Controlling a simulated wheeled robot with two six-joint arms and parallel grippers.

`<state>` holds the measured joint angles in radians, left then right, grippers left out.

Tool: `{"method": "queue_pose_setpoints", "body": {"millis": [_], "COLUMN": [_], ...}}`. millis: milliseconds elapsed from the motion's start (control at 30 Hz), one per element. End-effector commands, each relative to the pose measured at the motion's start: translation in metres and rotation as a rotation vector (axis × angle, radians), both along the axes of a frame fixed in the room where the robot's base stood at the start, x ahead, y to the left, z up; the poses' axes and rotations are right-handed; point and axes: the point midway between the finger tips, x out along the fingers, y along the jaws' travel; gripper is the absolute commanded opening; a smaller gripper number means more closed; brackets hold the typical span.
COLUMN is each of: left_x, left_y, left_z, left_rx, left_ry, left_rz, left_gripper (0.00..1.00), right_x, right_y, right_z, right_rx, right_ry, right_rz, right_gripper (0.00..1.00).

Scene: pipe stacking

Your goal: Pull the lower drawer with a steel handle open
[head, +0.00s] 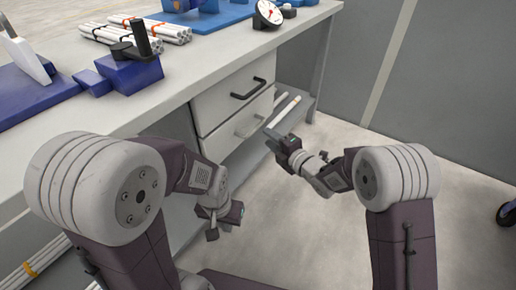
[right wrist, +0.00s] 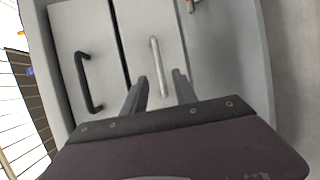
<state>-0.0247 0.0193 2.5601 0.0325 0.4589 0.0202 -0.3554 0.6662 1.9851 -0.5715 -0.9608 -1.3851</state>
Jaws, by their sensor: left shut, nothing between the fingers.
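The lower drawer (head: 226,141) is grey and sits under the bench, its front about level with the upper drawer and apparently closed. Its steel handle (head: 250,125) is a pale bar; in the right wrist view the steel handle (right wrist: 155,55) lies ahead, its near end between my fingers. My right gripper (head: 271,135) is in front of the lower drawer; in the right wrist view the right gripper (right wrist: 160,82) has its fingers apart, one on each side of the handle. Whether they touch it is unclear. My left gripper (head: 212,236) is shut and empty, low beside the cabinet.
The upper drawer (head: 232,97) has a black handle (head: 248,89). The bench top (head: 180,88) holds white pipe bundles (head: 155,29), blue blocks (head: 130,74) and a gauge (head: 268,13). A pale pipe (head: 287,108) shows beside the lower drawer.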

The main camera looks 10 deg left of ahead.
Motion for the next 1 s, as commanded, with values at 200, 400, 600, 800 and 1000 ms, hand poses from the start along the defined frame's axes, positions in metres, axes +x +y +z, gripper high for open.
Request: {"method": "queue_pose_setpoints", "body": {"millis": [200,400,600,800,1000], "left_x": [0.0,0.0,0.0,0.0,0.0], "left_y": [0.0,0.0,0.0,0.0,0.0], "left_z": [0.005,0.04,0.024,0.018,0.019], "left_rx": [0.0,0.0,0.0,0.0,0.0], "left_ry": [-0.001,-0.001,0.0,0.0,-0.001], "left_rz": [0.0,0.0,0.0,0.0,0.0], "left_gripper": [0.0,0.0,0.0,0.0,0.0], "right_x": [0.002,0.021,0.047,0.059,0.06], "right_y": [0.003,0.025,0.052,0.065,0.066], "right_z": [0.002,0.003,-0.018,-0.018,-0.016], "right_rx": [0.0,-0.001,0.002,0.0,0.0], "right_ry": [0.0,0.003,-0.003,-0.001,0.0], "right_rz": [0.002,0.003,0.001,0.001,0.0], "right_gripper": [0.34,0.34,0.34,0.34,0.34]}}
